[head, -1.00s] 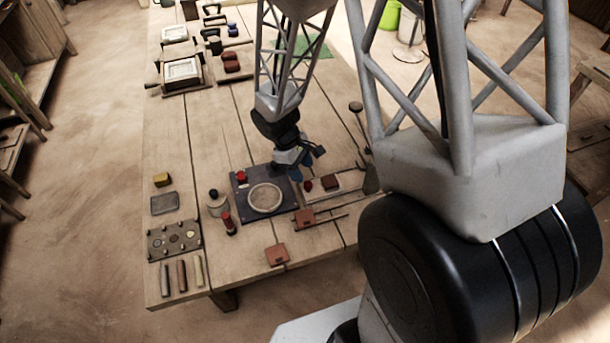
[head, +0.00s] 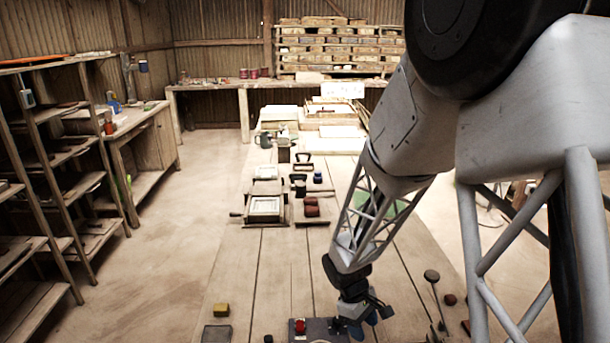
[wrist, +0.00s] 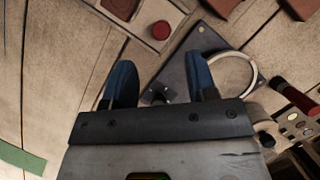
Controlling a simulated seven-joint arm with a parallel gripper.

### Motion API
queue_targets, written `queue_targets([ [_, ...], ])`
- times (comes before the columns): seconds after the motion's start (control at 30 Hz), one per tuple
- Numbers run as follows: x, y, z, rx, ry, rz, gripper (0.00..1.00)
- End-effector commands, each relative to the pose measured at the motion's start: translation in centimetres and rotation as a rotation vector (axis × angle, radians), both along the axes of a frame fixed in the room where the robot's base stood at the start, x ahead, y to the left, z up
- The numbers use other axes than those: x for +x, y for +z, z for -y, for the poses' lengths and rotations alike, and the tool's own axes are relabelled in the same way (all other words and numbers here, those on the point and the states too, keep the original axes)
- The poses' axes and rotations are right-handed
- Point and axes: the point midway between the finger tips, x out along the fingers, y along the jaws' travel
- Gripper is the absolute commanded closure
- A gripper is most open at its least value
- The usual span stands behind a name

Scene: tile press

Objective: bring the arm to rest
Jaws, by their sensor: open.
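My gripper (head: 370,312) hangs low over the long wooden table (head: 275,265), at the back right edge of a dark plate (head: 318,328). In the wrist view my gripper (wrist: 161,80) has its two blue fingers spread wide, with nothing held between them. Beyond the fingers lie the dark plate (wrist: 180,68) and its pale ring (wrist: 250,80). A small dark knob (wrist: 158,94) shows between the fingers, apart from both. Whether the fingertips touch anything below is not clear.
A red knob (head: 299,326) stands on the plate's left, with a yellow block (head: 221,310) farther left. A dark round-headed tool (head: 432,276) is to the right. The table's middle is clear.

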Motion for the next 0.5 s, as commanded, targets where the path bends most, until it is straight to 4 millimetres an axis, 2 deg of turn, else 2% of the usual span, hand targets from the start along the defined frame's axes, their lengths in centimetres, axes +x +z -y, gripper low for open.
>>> queue_targets([
  [0.17, -0.4, 1.8, 0.1, 0.002, -0.034, 0.030, 0.48],
  [0.5, -2.6, 8.2, 0.4, 0.020, -0.167, 0.142, 0.48],
])
